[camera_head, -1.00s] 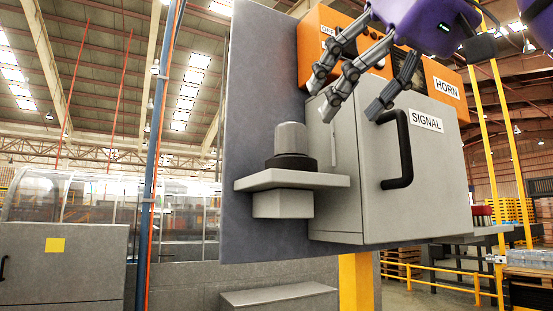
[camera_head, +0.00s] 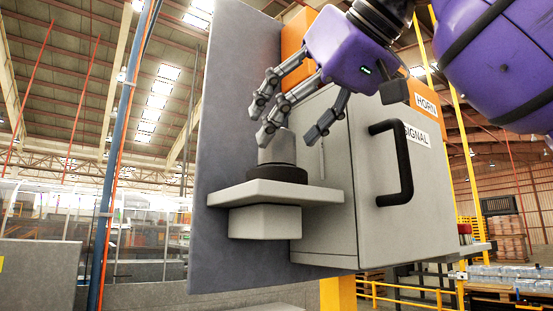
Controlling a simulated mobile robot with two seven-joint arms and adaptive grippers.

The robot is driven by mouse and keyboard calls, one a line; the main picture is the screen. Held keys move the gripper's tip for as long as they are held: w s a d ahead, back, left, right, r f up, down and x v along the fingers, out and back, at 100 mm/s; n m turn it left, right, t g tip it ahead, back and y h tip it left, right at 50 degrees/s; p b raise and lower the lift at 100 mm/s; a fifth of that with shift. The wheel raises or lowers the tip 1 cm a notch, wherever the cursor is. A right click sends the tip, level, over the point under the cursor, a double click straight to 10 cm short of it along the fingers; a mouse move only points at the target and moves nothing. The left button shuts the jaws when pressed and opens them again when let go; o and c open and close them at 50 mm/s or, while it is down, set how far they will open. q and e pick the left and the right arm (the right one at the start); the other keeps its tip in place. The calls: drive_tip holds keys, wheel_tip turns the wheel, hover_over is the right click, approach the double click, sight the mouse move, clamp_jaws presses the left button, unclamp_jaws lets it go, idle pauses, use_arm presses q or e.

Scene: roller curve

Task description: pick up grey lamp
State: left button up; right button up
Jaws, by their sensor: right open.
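The grey lamp (camera_head: 277,150) stands upright in a black round base (camera_head: 277,174) on a small grey shelf (camera_head: 240,194). The shelf juts from a dark grey panel, left of the grey SIGNAL cabinet. My right gripper (camera_head: 287,130), with a purple body and grey fingers, comes in from the upper right. It is open, with its fingertips pointing down and left around the lamp's top in the picture. The fingers partly cover the lamp's top; I cannot tell whether they touch it. My left gripper is not in view.
The SIGNAL cabinet (camera_head: 330,220) with a black handle (camera_head: 402,163) stands close to the right of the lamp. The dark panel (camera_head: 240,100) rises behind the lamp. Space left of the shelf is free.

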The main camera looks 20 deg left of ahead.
drive_tip(key=x, duration=0.3)
drive_tip(key=shift+w, duration=0.15)
drive_tip(key=c, duration=1.3)
drive_tip(key=shift+r, duration=0.1)
